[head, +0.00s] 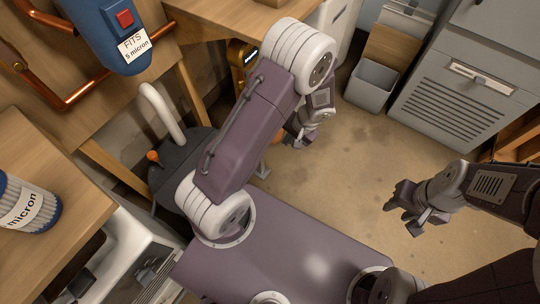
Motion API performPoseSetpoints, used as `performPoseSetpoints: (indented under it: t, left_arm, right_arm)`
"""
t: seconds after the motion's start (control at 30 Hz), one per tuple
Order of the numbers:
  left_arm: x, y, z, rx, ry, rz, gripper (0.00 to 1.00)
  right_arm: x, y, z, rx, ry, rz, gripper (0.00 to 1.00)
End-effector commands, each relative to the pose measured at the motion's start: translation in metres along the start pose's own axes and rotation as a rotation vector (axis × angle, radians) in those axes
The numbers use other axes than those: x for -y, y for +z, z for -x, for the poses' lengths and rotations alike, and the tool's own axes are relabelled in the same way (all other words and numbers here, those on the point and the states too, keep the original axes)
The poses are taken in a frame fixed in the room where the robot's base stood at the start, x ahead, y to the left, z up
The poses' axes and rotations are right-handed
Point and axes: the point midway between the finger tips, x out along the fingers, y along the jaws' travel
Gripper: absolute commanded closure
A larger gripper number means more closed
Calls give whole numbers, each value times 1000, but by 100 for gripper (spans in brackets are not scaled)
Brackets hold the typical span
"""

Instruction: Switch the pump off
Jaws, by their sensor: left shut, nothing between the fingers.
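A dark grey unit (190,158) stands on the floor at the left, with a white pipe (160,110) rising from it and a small orange knob (152,156) on its left side. I cannot tell for sure that it is the pump. No clearly marked pump switch shows. My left gripper (300,138) is shut and empty, low over the floor to the right of the unit and partly hidden behind my own arm. A bit of orange (285,138) shows beside it. My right gripper (410,216) is over bare floor at the right, apart from everything.
A blue filter housing (105,35) with a red button (125,18) hangs at the upper left beside copper pipes (75,97). A brass-coloured device (240,55) sits below the wooden counter. A filter cartridge (28,205) stands at the left. A grey bin (370,85) and cabinet (460,80) stand at the back right.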

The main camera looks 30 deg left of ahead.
Motion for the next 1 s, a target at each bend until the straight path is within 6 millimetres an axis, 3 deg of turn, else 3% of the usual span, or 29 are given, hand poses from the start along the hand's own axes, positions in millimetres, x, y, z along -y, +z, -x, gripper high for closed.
performPoseSetpoints:
  t: [0.07, 0.4, 0.53, 1.0]
  left_arm:
    - [-6, -3, -15, -3, -7, -3, 100]
    - [-5, -4, -15, -4, -11, -3, 100]
    - [-6, -3, -24, -2, -11, -2, 100]
    - [-6, -3, -124, -2, -10, -2, 100]
  right_arm:
    - [0, 1, -12, -1, 0, 0, 64]
    - [0, 1, -10, -1, 0, 0, 64]
    - [0, 2, -17, -1, 0, 0, 64]
    - [-2, 8, -79, 0, 0, 0, 64]
